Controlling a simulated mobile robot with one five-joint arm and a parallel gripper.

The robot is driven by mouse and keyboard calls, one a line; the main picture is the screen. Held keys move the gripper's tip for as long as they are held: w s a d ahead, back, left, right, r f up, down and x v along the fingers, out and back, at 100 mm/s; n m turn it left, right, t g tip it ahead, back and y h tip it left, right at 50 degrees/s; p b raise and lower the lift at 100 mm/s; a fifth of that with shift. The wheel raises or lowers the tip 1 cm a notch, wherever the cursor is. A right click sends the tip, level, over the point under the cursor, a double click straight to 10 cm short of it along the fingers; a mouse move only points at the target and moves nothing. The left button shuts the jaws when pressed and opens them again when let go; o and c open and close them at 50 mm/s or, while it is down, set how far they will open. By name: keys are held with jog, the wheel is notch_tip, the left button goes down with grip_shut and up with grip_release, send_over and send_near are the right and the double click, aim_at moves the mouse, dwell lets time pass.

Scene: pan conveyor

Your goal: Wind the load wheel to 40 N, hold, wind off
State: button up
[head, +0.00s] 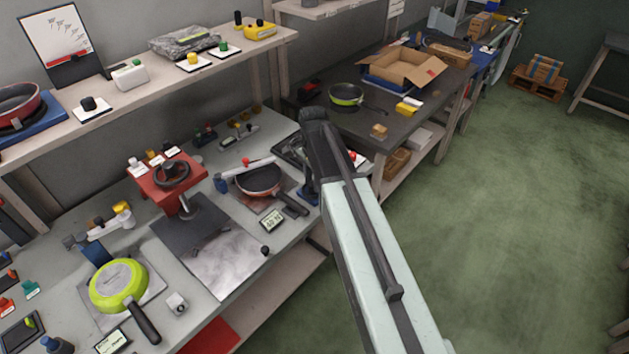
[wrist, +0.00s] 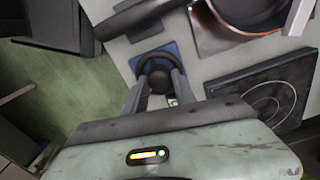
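A black handwheel (head: 172,174) sits on a red stand (head: 157,190) on the left workbench, apart from my gripper. A red pan (head: 258,180) with a dark handle lies to its right, and a small display (head: 272,218) stands below the pan, its digits too small to read. In the wrist view my gripper (wrist: 157,82) has its two fingers on either side of a dark round knob (wrist: 155,71) on a blue base (wrist: 142,60). I cannot tell whether they press on it. In the head view my arm hides the gripper.
A green pan (head: 118,284) lies upside down at the front left of the bench. A dark hotplate (wrist: 262,100) is right of the knob in the wrist view. A second bench (head: 385,122) holds a cardboard box (head: 405,68).

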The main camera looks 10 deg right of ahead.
jog(key=o, duration=0.3)
jog(key=shift+r, duration=0.1)
notch_tip(320, 180, up, 8)
jog(key=p, duration=0.8)
jog(key=shift+f, duration=0.2)
